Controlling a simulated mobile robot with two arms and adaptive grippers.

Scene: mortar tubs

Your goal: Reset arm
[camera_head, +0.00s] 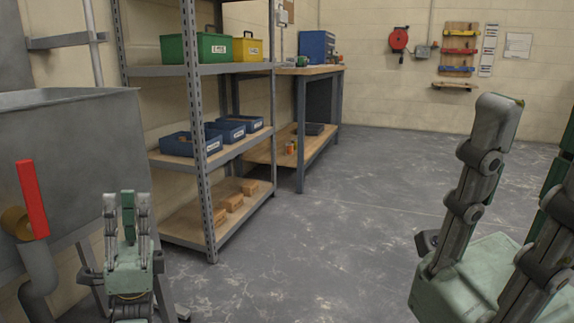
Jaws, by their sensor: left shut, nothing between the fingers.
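My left gripper (127,200) is at the lower left, with its pale green palm low and its grey fingers pointing up. My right gripper (535,125) is large and close at the right edge. I see nothing held in the part that shows.
The grey tank (70,150) with a red lever (32,198) stands close at left. A metal shelf unit (208,160) holds green, yellow and blue boxes and bricks. A workbench (310,72) stands behind it. The concrete floor (330,230) between my grippers is clear.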

